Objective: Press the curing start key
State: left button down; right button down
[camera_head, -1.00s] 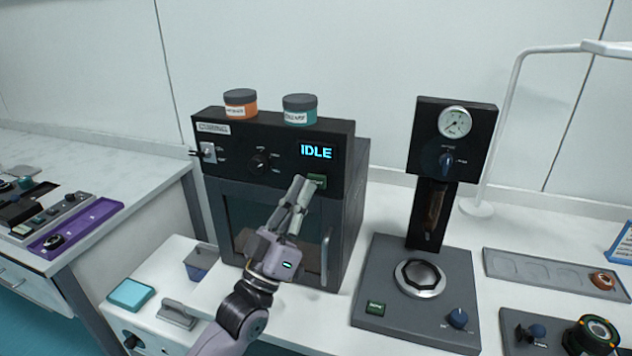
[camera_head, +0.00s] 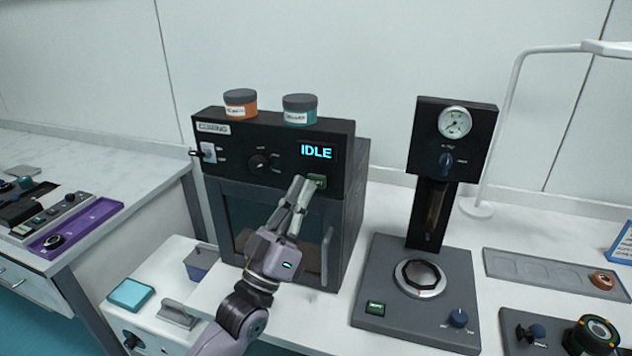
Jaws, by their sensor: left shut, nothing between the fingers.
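The black curing oven (camera_head: 228,147) stands on the white table, with a "CURING" label at its upper left. Its display (camera_head: 316,152) reads "IDLE" in blue letters. The green start key (camera_head: 318,181) sits below the display and is partly hidden by my gripper. My left gripper (camera_head: 302,182) is shut and empty, with its fingertips at the left edge of the key. I cannot tell whether they touch it. My right gripper is not in view.
An orange jar (camera_head: 240,104) and a teal jar (camera_head: 299,110) stand on the oven. A press with a gauge (camera_head: 455,123) and its own green key (camera_head: 375,308) stands to the right. A grey tray (camera_head: 540,272) lies further right. A door handle (camera_head: 327,256) sticks out below my gripper.

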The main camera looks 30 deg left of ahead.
pick_arm(q)
jog(key=shift+w+a, duration=0.1)
jog(key=shift+w, duration=0.3)
jog(key=shift+w+a, duration=0.1)
jog(key=shift+w, duration=0.3)
dwell(0.7)
jog(key=shift+s, duration=0.15)
jog(key=shift+s+d, duration=0.2)
jog(key=shift+s, duration=0.5)
jog(key=shift+y+p, duration=0.3)
jog(key=shift+s+d, duration=0.2)
jog(key=shift+s, duration=0.6)
jog(key=shift+s+d, duration=0.2)
jog(key=shift+s, duration=0.6)
jog(key=shift+s+d, duration=0.2)
jog(key=shift+s, duration=0.6)
